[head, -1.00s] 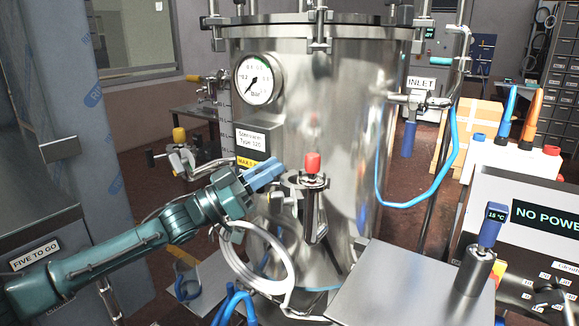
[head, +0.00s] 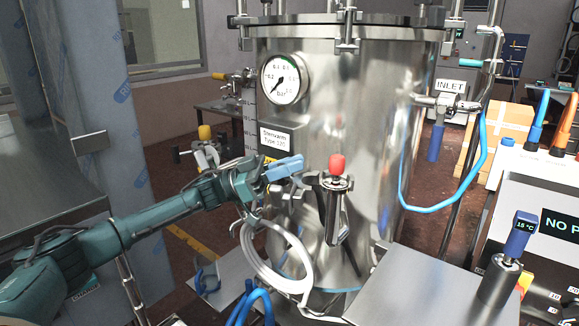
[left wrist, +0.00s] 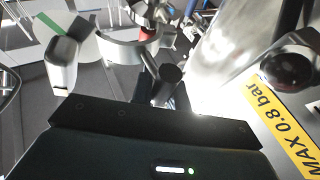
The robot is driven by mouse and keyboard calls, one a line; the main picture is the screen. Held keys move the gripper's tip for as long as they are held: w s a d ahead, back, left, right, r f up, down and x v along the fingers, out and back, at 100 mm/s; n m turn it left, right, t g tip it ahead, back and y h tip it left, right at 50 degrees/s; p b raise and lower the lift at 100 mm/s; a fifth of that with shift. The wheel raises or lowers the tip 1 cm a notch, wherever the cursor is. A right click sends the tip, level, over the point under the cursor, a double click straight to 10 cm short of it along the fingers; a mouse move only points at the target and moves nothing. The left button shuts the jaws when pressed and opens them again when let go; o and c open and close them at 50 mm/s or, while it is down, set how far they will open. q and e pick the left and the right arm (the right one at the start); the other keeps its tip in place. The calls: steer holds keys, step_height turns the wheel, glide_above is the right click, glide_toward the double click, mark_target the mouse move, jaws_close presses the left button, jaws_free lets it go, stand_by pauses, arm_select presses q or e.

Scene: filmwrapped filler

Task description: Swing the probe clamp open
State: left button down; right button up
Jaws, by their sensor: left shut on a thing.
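The probe clamp (head: 335,184) sits on the front of the steel vessel, around an upright probe with a red cap (head: 337,164). In the left wrist view the round end of the dark handle (left wrist: 169,74) shows above my black gripper body; the grip itself is mostly hidden. In the head view my fingers cover the grip. I cannot tell the clamp's exact opening. My right gripper is not in view.
The steel vessel (head: 385,130) carries a pressure gauge (head: 284,79). A white hose loop (head: 262,262) hangs below my left arm. A metal plate (head: 405,290) lies at front right, with a blue-topped probe holder (head: 503,262). A yellow MAX 0.8 bar label (left wrist: 283,122) is near in the wrist view.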

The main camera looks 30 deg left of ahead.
arm_select(q)
steer(key=shift+d, duration=0.1)
steer(key=c, duration=1.4)
jaws_free()
steer(key=shift+o, duration=0.2)
steer(key=b+v, duration=0.3)
steer(key=v, duration=1)
steer(key=shift+b, duration=0.35)
steer(key=shift+c, duration=0.4)
